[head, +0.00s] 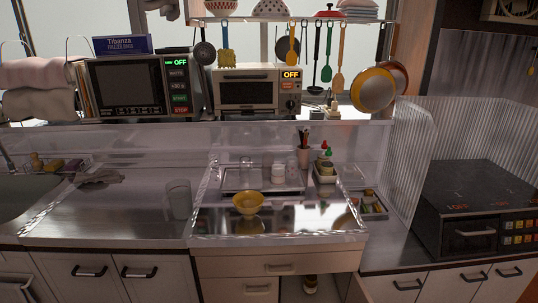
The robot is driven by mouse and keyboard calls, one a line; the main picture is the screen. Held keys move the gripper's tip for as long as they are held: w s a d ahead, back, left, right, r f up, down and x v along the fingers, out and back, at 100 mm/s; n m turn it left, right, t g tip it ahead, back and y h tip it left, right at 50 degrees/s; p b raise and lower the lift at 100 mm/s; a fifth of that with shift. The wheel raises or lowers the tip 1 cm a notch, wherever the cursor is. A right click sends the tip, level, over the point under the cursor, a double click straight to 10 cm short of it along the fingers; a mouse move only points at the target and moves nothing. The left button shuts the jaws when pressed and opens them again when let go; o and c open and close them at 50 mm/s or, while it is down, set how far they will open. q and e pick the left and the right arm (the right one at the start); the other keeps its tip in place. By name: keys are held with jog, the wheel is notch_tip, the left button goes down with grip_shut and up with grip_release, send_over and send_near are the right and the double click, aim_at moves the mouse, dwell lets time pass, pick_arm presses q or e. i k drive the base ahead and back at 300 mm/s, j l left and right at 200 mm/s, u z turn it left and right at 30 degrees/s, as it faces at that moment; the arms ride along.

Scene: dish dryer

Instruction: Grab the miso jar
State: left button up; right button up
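No jar can be read as miso from its label at this size. A small pale jar (278,171) stands on the tray behind the yellow bowl. Another small jar (310,284), dark with a pale label, stands in the open space under the counter, right of the lower drawer. Small condiment containers with red and green tops (325,160) stand at the back right of the counter. Neither of my grippers can be made out in the head view.
A yellow bowl (248,203) and a clear glass (179,199) stand on the counter. A cup of utensils (304,154) is behind. The sink (22,196) is at left and a black stove (480,190) at right. The left counter (110,215) is mostly clear.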

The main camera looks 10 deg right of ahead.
aim_at(308, 288)
jog(key=l+u, duration=0.15)
jog(key=l, duration=0.45)
jog(key=l+u, duration=0.15)
jog(key=l, duration=0.4)
jog(key=l+u, duration=0.15)
jog(key=l, duration=0.45)
jog(key=k+l+u, duration=0.15)
jog(key=l, duration=0.4)
jog(key=l+u, duration=0.1)
jog(key=l, duration=0.5)
jog(key=k+l+u, duration=0.15)
jog(key=l, duration=0.4)
jog(key=i+j+z, duration=0.1)
jog(key=z, duration=0.6)
jog(key=j+z, duration=0.25)
jog(key=j, duration=0.2)
jog(key=i+j+z, duration=0.1)
jog(key=j+z, duration=0.2)
jog(key=j, duration=0.15)
